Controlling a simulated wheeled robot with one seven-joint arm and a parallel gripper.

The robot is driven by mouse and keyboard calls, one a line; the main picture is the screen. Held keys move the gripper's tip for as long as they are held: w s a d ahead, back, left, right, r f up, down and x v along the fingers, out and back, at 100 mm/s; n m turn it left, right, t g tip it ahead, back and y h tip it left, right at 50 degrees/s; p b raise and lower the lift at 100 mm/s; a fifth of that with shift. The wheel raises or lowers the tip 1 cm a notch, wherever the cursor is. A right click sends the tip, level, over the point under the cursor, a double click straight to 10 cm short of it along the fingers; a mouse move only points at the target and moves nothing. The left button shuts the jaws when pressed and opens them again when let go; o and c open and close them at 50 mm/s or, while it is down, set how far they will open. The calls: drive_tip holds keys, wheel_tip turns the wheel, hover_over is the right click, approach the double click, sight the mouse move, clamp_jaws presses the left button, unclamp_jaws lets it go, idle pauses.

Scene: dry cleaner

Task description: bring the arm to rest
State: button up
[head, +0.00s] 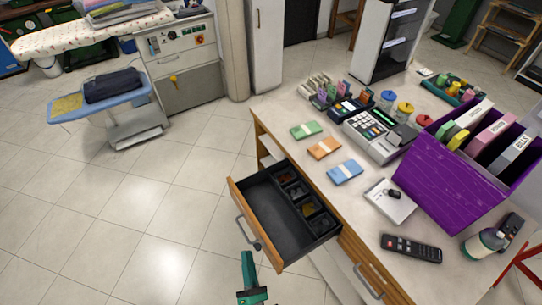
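My gripper (247,260), green and dark, shows small at the bottom centre of the head view. It is in front of the open drawer (237,192) and close to the drawer's front corner in the picture. I see no object in it. Its fingers are too small to tell whether they are open or shut. Most of my arm is out of view.
The black-lined drawer juts from the wooden counter (290,135), with coins in its small compartments. Banknote bundles, a cash register (372,135), a purple file box (470,170) and a remote (411,248) lie on top.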

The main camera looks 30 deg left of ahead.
drive_tip(key=s+d+r+m+h, duration=0.6)
drive_tip(key=d+r+m, duration=0.5)
drive_tip(key=m, duration=0.5)
drive_tip(key=s+d+r+m+h, duration=0.6)
drive_tip(key=s+d+r+m, duration=0.2)
drive_tip(key=d+r+m, duration=0.4)
drive_tip(key=m, duration=0.3)
drive_tip(key=shift+s+d+r+m+g+h, duration=0.2)
drive_tip(key=shift+r+m+g+h, duration=0.1)
drive_tip(key=shift+r+m, duration=0.1)
